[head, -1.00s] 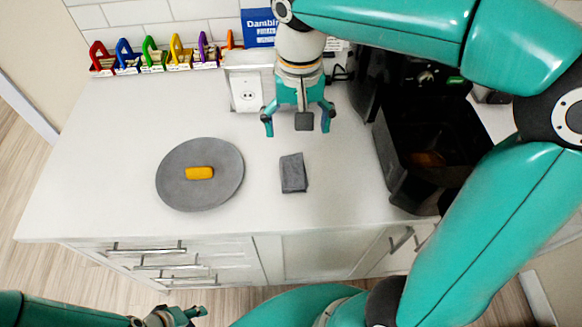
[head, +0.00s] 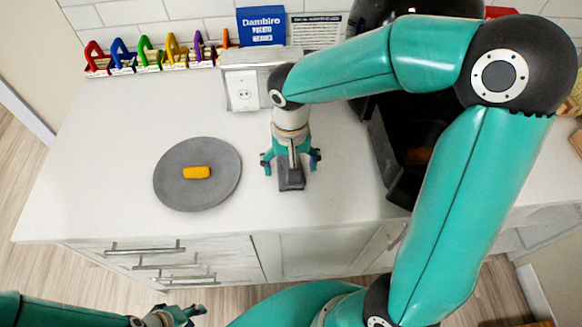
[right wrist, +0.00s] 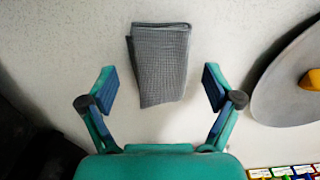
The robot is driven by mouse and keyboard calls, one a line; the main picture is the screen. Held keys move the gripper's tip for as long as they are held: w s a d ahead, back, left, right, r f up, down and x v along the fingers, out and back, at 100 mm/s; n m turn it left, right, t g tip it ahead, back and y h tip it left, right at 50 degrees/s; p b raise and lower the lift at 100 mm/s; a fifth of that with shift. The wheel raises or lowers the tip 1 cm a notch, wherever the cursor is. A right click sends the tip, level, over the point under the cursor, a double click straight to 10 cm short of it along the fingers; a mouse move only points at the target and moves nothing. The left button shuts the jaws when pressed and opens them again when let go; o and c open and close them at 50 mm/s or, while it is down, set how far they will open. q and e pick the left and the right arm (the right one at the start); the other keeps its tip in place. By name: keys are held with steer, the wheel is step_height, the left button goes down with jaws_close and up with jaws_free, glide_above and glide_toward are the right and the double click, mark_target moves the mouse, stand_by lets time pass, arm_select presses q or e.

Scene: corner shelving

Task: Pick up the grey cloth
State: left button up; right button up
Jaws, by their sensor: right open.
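The grey cloth (head: 291,183) lies folded on the white counter, to the right of the round grey plate, partly hidden under my right gripper in the head view. In the right wrist view the cloth (right wrist: 160,62) lies whole and flat, ahead of the fingertips and between their lines. My right gripper (head: 291,166) is open above the cloth, its fingers apart on either side, and it holds nothing. The open fingers also show in the right wrist view (right wrist: 160,87). My left gripper (head: 180,315) is low at the bottom left, away from the counter; its jaws are unclear.
A round grey plate (head: 170,195) with a yellow block (head: 197,172) lies left of the cloth. A black appliance (head: 376,150) stands to the right, partly behind my arm. A socket box (head: 242,92), blue sign (head: 262,27) and coloured letter-like holders (head: 172,48) line the back wall.

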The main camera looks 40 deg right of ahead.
steer(key=shift+f, duration=0.2)
steer(key=c, duration=0.8)
steer(key=shift+r, duration=0.1)
step_height(320, 180, up, 20)
steer(key=shift+f+p, duration=0.1)
steer(key=shift+p, duration=0.25)
steer(key=shift+c, duration=0.3)
steer(key=shift+c, duration=1.3)
steer(key=shift+s, duration=0.1)
